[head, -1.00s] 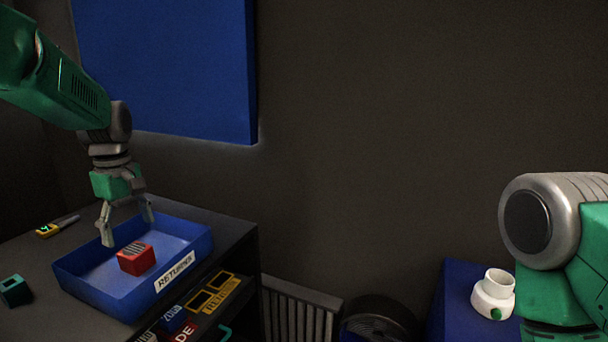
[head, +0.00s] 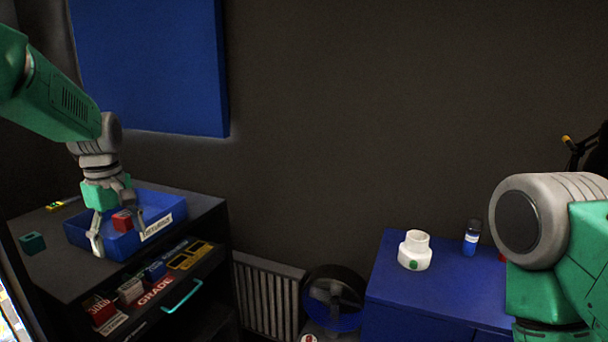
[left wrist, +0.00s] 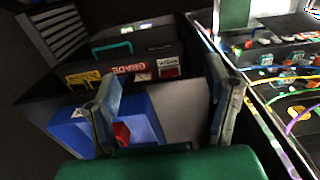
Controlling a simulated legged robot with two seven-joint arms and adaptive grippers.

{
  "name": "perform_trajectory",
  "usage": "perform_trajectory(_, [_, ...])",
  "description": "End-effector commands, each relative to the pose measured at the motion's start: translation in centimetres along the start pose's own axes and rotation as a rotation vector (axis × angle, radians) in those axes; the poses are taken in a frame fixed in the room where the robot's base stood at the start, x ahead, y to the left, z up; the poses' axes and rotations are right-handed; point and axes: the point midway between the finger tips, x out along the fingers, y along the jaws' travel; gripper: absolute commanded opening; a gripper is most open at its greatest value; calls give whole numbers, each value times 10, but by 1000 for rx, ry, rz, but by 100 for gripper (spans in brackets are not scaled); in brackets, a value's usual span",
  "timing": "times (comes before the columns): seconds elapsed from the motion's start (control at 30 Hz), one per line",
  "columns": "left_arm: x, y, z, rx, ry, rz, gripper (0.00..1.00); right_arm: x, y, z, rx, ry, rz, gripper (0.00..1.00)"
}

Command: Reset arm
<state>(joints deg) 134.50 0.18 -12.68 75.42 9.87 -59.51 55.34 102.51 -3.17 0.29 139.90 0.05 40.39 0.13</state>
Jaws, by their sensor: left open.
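My left gripper (head: 118,232) is open, with its fingers spread and pointing down at the front of the blue returns tray (head: 163,232). A red block (head: 122,220) shows in the tray, just behind the fingers in the head view. In the left wrist view, the gripper's two fingers (left wrist: 163,115) stand apart with nothing held between them. The red block (left wrist: 122,133) is partly hidden by the left finger there, and the tray (left wrist: 72,137) lies to the left. My right arm shows at the right edge of the head view, but its gripper is out of frame.
The tray stands on a dark cabinet (head: 75,275) with a teal block (head: 33,243) at its left. A blue cabinet (head: 385,285) carries a white container (head: 415,250) and a small bottle (head: 471,238). A radiator (head: 265,295) stands between.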

Motion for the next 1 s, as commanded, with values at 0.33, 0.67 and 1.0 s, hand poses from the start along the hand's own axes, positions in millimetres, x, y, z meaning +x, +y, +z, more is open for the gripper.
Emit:
perform_trajectory(0.33, [85, -18, 3, 113, 15, -12, 71, 14, 0, 0, 1, 2, 0, 0])
perform_trajectory(0.67, [223, -67, 43, 356, 53, -42, 71, 38, 0, 2, 0, 1, 0, 0])
perform_trajectory(1.0, [404, -222, 142, 878, 57, -48, 71, 85, 0, 4, 1, 1, 1, 0])
